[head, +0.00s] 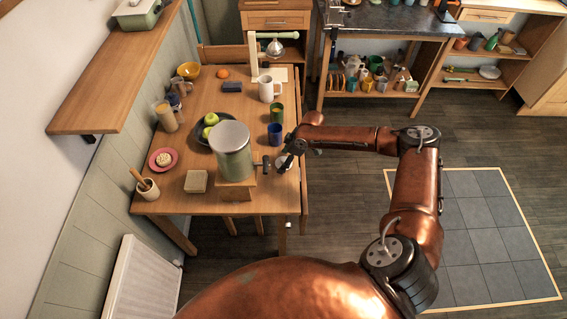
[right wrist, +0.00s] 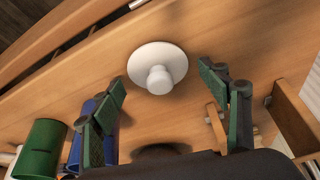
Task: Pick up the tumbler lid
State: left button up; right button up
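The tumbler lid (right wrist: 157,65) is a white disc with a round knob on top. It lies flat on the wooden table, knob up, near the table's right edge in the head view (head: 284,165), where my right gripper partly hides it. My right gripper (head: 289,157) is over the lid from the right side. In the right wrist view its two green-padded fingers (right wrist: 163,84) are spread apart, with the knob showing between and beyond them. Nothing is between the pads, and I see no contact with the lid. My left gripper is not in view.
A large drink dispenser (head: 232,152) on a wooden stand (head: 237,190) is close left of the lid, its tap pointing toward it. A blue cup (head: 275,134) and a green cup (head: 276,113) stand behind. The table edge is close on the right.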

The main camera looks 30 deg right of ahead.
jog(key=c, duration=0.7)
jog(key=shift+r, duration=0.1)
